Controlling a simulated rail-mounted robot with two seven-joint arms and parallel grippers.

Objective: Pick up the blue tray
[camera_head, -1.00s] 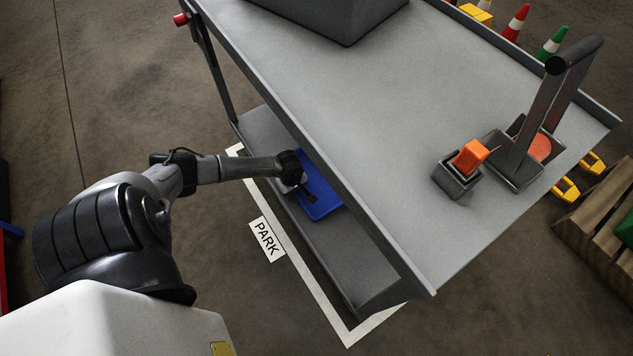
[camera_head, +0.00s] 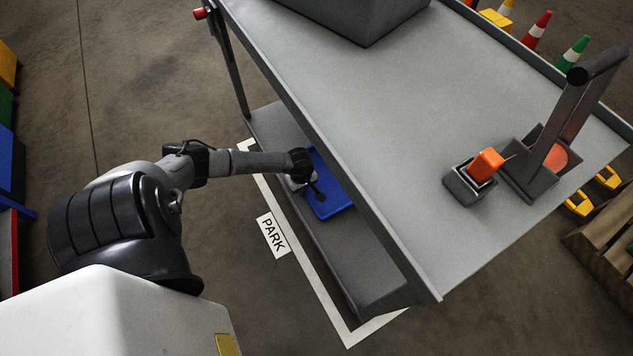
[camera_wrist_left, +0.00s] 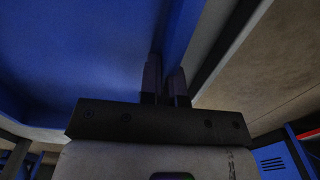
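The blue tray (camera_head: 333,199) lies on the lower shelf of the grey cart, partly hidden under the cart's top. My left arm reaches in from the left, and my left gripper (camera_head: 314,188) is at the tray's near left edge. In the left wrist view the blue tray (camera_wrist_left: 80,60) fills the upper left. The two dark fingers of my left gripper (camera_wrist_left: 166,85) stand close together there, one on each side of the tray's side wall, and look shut on it. My right gripper is not in view.
The cart's top (camera_head: 400,130) overhangs the lower shelf (camera_head: 362,262) and my gripper's end. On the top stand a dark grey box (camera_head: 365,20), an orange block (camera_head: 486,164) in a small holder, and a handled fixture (camera_head: 560,140). Cones (camera_head: 537,30) stand beyond.

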